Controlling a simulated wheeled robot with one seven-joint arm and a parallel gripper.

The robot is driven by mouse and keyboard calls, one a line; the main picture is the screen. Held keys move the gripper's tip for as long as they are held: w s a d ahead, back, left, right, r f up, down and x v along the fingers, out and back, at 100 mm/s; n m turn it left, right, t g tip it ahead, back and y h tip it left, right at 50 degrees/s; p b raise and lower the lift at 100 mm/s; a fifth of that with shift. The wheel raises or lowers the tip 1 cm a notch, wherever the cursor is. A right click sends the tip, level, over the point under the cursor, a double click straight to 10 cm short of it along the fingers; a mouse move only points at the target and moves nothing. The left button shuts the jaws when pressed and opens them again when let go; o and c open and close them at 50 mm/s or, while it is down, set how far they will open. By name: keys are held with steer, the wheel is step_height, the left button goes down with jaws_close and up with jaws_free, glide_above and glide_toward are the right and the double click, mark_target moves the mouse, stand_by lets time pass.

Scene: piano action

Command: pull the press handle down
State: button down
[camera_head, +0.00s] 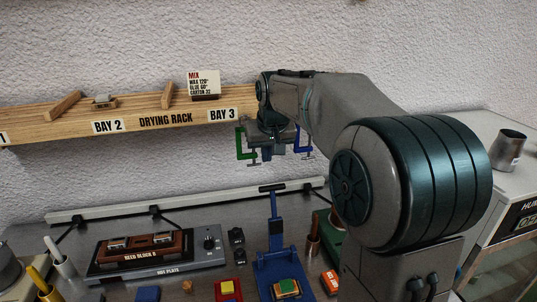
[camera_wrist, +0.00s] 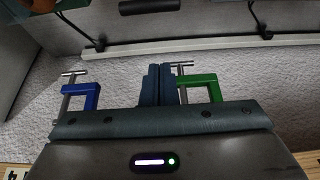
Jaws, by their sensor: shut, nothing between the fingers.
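The blue press (camera_head: 277,235) stands on the bench, right of the hot plate, with an upright blue post. Its dark handle (camera_head: 272,188) is a short horizontal bar at the top of the post. A dark bar at the top edge of the wrist view (camera_wrist: 135,6) looks like the same handle. My gripper (camera_head: 270,155) is above the handle, apart from it, in front of the wall at the rack's right end. In the wrist view its fingers (camera_wrist: 155,84) are together and empty. Part of the gripper is hidden by my wrist in the head view.
A green clamp (camera_head: 241,145) and a blue clamp (camera_head: 297,139) hang close on either side of my gripper. The wooden drying rack (camera_head: 60,120) is left. A pale rail (camera_head: 210,200) runs along the wall. The hot plate (camera_head: 190,257) and several small items crowd the bench.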

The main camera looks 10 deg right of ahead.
step_height(320, 180, down, 7)
steer(key=s+p, duration=0.1)
steer(key=p, duration=0.1)
stand_by(0.3)
steer(key=shift+s+d+b, duration=0.1)
steer(key=shift+s+b, duration=0.05)
steer(key=shift+b, duration=0.25)
